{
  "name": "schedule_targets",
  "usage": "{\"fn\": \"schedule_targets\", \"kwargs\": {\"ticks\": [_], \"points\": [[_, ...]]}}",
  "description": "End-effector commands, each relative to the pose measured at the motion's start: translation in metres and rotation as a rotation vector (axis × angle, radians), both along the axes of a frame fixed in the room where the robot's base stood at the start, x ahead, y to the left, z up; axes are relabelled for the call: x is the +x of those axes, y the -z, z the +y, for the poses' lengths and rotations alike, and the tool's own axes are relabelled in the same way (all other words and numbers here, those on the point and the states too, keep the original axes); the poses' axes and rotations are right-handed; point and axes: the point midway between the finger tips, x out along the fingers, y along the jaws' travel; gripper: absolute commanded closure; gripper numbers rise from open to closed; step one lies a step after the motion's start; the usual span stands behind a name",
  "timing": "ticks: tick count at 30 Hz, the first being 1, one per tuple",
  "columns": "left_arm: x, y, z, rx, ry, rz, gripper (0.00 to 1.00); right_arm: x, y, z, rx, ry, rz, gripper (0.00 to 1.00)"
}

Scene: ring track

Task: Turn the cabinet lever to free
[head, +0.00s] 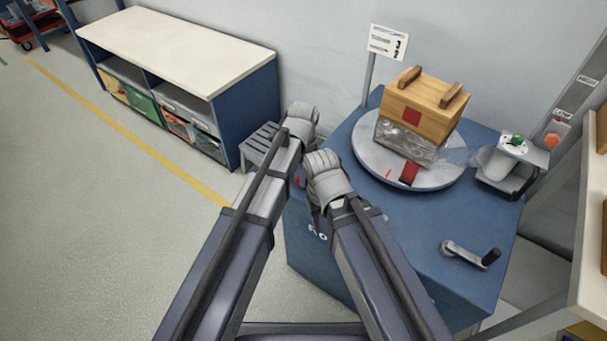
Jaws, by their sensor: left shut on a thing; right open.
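The blue cabinet (400,262) stands right of centre, with white lettering (318,232) on its left-hand face. My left gripper (298,172) is at that face near the top edge, mostly hidden behind the wrists. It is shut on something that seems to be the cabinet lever. A small red bit (299,181) shows there, but the lever's shape and angle are hidden. My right gripper (315,212) is open, lower and just right of the left one, close to the lettering. Its fingers are largely hidden by its own wrist.
On the cabinet top are a round turntable (366,160) with a partly film-wrapped wooden box (425,105), a film roll holder (512,160) and a black-handled crank (485,257). A shelf unit (170,50) stands at the left. The floor (90,220) at left is clear.

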Motion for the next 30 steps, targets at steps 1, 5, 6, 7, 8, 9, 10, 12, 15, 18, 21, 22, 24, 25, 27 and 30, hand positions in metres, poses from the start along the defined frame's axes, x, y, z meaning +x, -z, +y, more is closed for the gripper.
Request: {"fn": "schedule_targets", "kwargs": {"ticks": [1,5,6,7,8,9,10,12,15,18,21,22,24,25,27,30], "points": [[-0.0006,0.0001,0.0002,0.000,0.043,0.000,1.00,0.0000,0.0001,0.0000,0.000,0.000,0.000,0.50],[-0.0011,0.0001,0.0003,0.000,0.157,0.000,1.00,0.0000,0.0001,0.0000,0.000,0.000,0.000,0.50],[-0.0013,0.0001,0.0004,0.000,0.190,0.000,1.00,0.0000,0.0001,0.0000,0.000,0.000,0.000,0.50],[-0.0014,0.0001,0.0004,0.000,0.214,0.000,1.00,0.0000,0.0001,0.0000,0.000,0.000,0.000,0.50],[-0.0015,0.0001,0.0004,0.000,0.236,0.000,1.00,0.0000,0.0001,0.0000,0.000,0.000,0.000,0.50],[-0.0017,0.0001,0.0004,0.000,0.265,0.000,1.00,0.0000,0.0001,0.0000,0.000,0.000,0.000,0.50],[-0.0017,0.0001,0.0006,0.000,0.286,0.000,1.00,0.0000,0.0001,0.0000,0.000,0.000,0.000,0.50],[-0.0019,0.0001,0.0007,0.000,0.331,0.000,1.00,0.0000,0.0001,0.0000,0.000,0.000,0.000,0.50],[-0.0021,0.0001,0.0008,0.000,0.385,0.000,1.00,0.0000,0.0001,0.0000,0.000,0.000,0.000,0.50],[-0.0023,0.0001,0.0009,0.000,0.428,0.000,1.00,0.0000,0.0001,0.0000,0.000,0.000,0.000,0.50],[-0.0023,0.0001,0.0009,0.000,0.460,0.000,1.00,0.0000,0.0001,0.0000,0.000,0.000,0.000,0.50],[-0.0024,0.0001,0.0011,0.000,0.467,0.000,1.00,0.0000,0.0001,0.0000,0.000,0.000,0.000,0.50],[-0.0024,0.0001,0.0011,0.000,0.481,0.000,1.00,0.0000,0.0001,0.0000,0.000,0.000,0.000,0.50],[-0.0025,0.0001,0.0011,0.000,0.486,0.000,1.00,0.0000,0.0001,0.0000,0.000,0.000,0.000,0.50],[-0.0025,0.0001,0.0011,0.000,0.494,0.000,1.00,0.0000,0.0001,0.0000,0.000,0.000,0.000,0.50],[-0.0025,0.0001,0.0011,0.000,0.500,0.000,1.00,0.0000,0.0001,0.0000,0.000,0.000,0.000,0.50]]}}
